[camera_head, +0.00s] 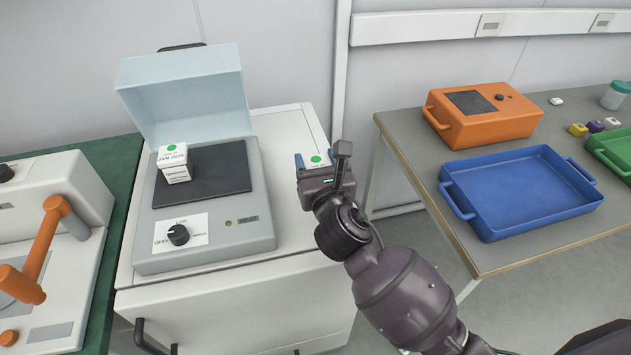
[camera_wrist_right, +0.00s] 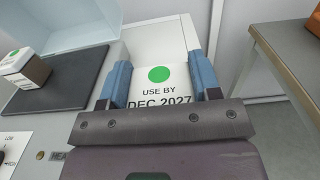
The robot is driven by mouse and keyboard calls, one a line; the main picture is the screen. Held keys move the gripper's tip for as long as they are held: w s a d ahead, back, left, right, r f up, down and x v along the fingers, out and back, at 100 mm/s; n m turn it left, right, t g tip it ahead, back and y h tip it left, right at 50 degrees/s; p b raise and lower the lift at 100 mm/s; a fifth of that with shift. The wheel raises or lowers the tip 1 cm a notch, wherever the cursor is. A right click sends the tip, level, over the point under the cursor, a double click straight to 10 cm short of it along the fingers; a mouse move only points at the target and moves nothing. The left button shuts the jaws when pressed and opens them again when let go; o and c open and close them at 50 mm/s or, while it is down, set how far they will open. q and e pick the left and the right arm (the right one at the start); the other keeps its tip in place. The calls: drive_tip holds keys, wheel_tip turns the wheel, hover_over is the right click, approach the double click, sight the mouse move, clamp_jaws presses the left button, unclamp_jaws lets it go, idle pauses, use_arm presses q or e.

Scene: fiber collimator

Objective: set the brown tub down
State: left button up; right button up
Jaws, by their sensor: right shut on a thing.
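My right gripper (camera_head: 325,172) is shut on a tub (camera_head: 316,159) with a white top label and a green dot. In the right wrist view the held tub (camera_wrist_right: 160,92) reads USE BY DEC 2027 between the blue fingers (camera_wrist_right: 160,88); its sides are hidden, so I cannot tell its body colour. It is over the white cabinet's right part; contact with the cabinet top is hidden. Another tub (camera_head: 175,164), labelled JAN 2028, stands on the heater's dark plate (camera_head: 215,180); the right wrist view shows its brown side (camera_wrist_right: 36,72). My left gripper is not in view.
The grey heater (camera_head: 205,247) has its pale blue lid (camera_head: 185,90) raised. Bare cabinet top (camera_head: 290,125) lies right of it. A grey table (camera_head: 400,120) at right, across a gap, holds an orange box (camera_head: 485,125), a blue tray (camera_head: 460,165) and a green tray (camera_head: 600,152).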

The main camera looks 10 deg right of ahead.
wheel_tip(320, 180, down, 6)
drive_tip(key=shift+r+b, duration=0.25)
drive_tip(key=shift+b, duration=0.85)
drive_tip(key=shift+f, duration=0.1)
drive_tip(key=shift+r, duration=0.2)
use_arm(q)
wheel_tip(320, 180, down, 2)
use_arm(e)
drive_tip(key=shift+f, duration=0.2)
drive_tip(key=o, duration=1)
drive_tip(key=shift+c, duration=0.2)
drive_tip(key=shift+r, duration=0.15)
drive_tip(key=shift+s, duration=0.2)
use_arm(q)
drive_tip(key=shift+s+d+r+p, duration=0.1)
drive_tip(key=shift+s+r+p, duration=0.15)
drive_tip(key=shift+p, duration=0.3)
use_arm(e)
drive_tip(key=s, duration=1.1)
drive_tip(key=shift+s, duration=0.3)
